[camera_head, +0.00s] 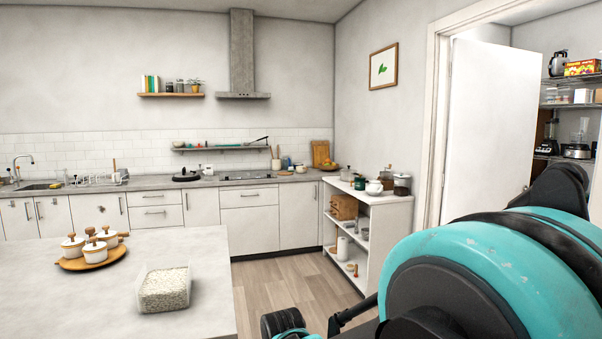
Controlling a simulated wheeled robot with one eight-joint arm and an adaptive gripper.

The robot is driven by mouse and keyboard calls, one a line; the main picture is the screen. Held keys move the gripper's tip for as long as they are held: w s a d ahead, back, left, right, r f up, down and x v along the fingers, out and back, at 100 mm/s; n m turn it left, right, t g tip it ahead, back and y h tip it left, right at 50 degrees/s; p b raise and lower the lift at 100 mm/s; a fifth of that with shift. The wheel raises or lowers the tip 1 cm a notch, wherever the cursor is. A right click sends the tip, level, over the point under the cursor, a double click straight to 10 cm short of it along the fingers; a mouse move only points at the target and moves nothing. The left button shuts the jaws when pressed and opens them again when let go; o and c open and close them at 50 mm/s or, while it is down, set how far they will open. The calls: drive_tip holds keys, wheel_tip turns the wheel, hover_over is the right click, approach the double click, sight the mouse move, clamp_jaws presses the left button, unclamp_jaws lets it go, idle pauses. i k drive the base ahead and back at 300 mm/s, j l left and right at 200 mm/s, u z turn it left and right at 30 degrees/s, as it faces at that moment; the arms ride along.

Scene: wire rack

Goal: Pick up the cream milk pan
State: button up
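I cannot pick out a cream milk pan with certainty. Several small cream-white lidded pots (95,252) with brown knobs stand close together on a round wooden tray (72,265), on the left of the pale island top. A short brown handle or knob shows at the right of this group; which pot it belongs to is unclear. My teal and black arm fills the lower right. Dark angular parts at the bottom edge (338,322) may belong to my gripper, but they are cut off and their opening does not show. Nothing is seen held.
A clear tub of pale grains (164,289) stands on the island (60,310) near its front. A white shelf unit (388,209) bears jars and a white teapot (374,187). Wooden floor (275,290) is clear between island and shelf. A black pan (186,175) is on the back counter.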

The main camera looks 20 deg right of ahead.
sight(299, 168)
drive_tip(key=i+l+z, duration=0.1)
drive_tip(key=i+z, duration=0.25)
drive_tip(key=i+l+z, duration=0.1)
drive_tip(key=z, duration=0.3)
drive_tip(key=i, duration=5.7)
drive_tip(key=i+u, duration=0.2)
drive_tip(key=u, duration=0.3)
drive_tip(key=i+u, duration=0.25)
drive_tip(key=u, duration=0.2)
